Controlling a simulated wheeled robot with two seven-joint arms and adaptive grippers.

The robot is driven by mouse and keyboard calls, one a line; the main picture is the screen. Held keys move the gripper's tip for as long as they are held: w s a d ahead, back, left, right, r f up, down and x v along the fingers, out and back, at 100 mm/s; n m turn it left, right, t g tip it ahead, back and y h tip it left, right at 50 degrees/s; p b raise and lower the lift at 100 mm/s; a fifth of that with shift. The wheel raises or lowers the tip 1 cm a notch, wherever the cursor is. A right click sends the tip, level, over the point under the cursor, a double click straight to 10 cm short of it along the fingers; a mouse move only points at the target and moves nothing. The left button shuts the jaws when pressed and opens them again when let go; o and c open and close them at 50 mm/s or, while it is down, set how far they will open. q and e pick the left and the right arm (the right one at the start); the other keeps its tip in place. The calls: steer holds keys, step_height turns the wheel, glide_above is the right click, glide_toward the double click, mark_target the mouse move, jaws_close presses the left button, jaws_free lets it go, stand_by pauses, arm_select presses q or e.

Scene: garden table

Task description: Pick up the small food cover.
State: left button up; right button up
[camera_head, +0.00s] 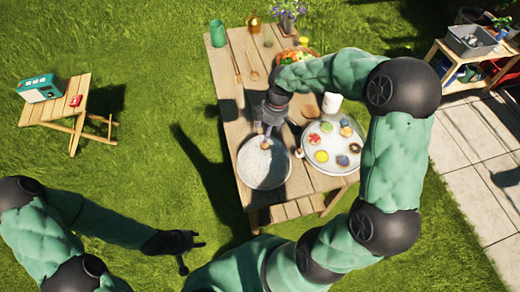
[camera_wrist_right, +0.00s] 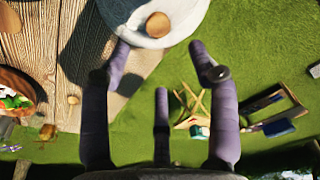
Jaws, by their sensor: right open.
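The small food cover (camera_head: 262,172) is a round pale grey dome with a wooden knob, at the near left end of the wooden table (camera_head: 227,100). In the right wrist view the cover (camera_wrist_right: 180,32) shows at the top, partly cut off, with its knob (camera_wrist_right: 157,24). My right gripper (camera_head: 267,122) is above the table at the cover's far edge. In its wrist view the right gripper (camera_wrist_right: 160,62) has its fingers spread, with nothing between them. My left gripper (camera_head: 193,256) is open and empty over the grass, left of the table.
A round tray (camera_head: 333,168) of colourful round pastries stands right of the cover. A white cup (camera_head: 331,102), a green cup (camera_head: 217,33), wooden spoons and a food bowl (camera_head: 297,54) are farther back. A small stool (camera_head: 55,112) stands on the grass at left.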

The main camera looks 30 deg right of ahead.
mark_target(266, 145)
steer(key=f, duration=0.3)
steer(key=shift+s+a+f, duration=0.2)
steer(key=shift+f, duration=0.15)
steer(key=shift+w+f, duration=0.25)
steer(key=shift+f, duration=0.45)
step_height(266, 145, down, 5)
steer(key=shift+w+r+b, duration=0.1)
steer(key=shift+w+b, duration=0.05)
steer(key=shift+b, duration=0.4)
jaws_close()
